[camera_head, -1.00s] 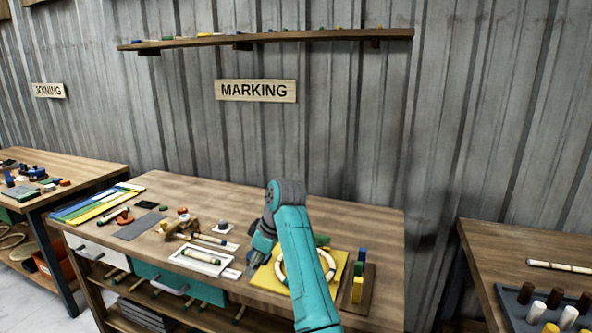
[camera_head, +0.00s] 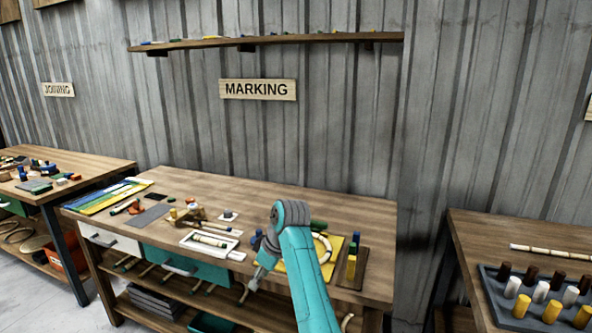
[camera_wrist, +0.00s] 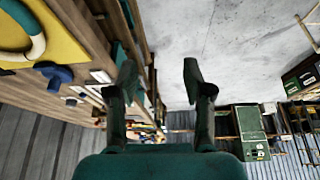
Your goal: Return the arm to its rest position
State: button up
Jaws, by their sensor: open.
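My gripper (camera_wrist: 158,80) is open and empty in the wrist view, its two dark fingers apart with the grey floor and the workbench side behind them. In the head view my teal arm rises in front of the marking workbench (camera_head: 330,207), and the gripper end (camera_head: 258,277) points down beside the bench's front edge. The ring also shows at the top left of the wrist view (camera_wrist: 38,40).
Another table at the right carries a peg tray (camera_head: 500,300). A table with blocks (camera_head: 60,178) stands at left. Grey floor lies in front.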

jog(key=s+d+f+m+t, duration=0.1)
jog(key=s+d+f, duration=0.15)
jog(key=f, duration=0.45)
jog(key=s+d+f+m+t, duration=0.1)
jog(key=s+d+f+m, duration=0.15)
jog(key=f, duration=0.55)
jog(key=s+d+f+m+t, duration=0.1)
jog(key=s+d+f, duration=0.15)
jog(key=f, duration=0.45)
jog(key=s+d+f+m+t+h, duration=0.1)
jog(key=s+d+f+m+t, duration=0.1)
jog(key=s+d+f, duration=0.55)
jog(key=s+d+f+m+t, duration=0.1)
jog(key=s+d+f+t, duration=0.3)
jog(key=s, duration=0.6)
jog(key=s+d+r+m+h, duration=0.1)
jog(key=s+d+r+m, duration=0.15)
jog(key=s, duration=0.85)
jog(key=s+d+r+m+h, duration=0.15)
jog(key=s+d, duration=0.25)
jog(key=s, duration=0.6)
jog(key=s+d+r+m+t, duration=0.2)
jog(key=s+r+t, duration=0.1)
jog(key=s+r, duration=1.3)
notch_tip(320, 180, up, 3)
jog(key=shift+d+t+h, duration=0.2)
jog(key=shift+t+h, duration=0.2)
jog(key=shift+h, duration=0.05)
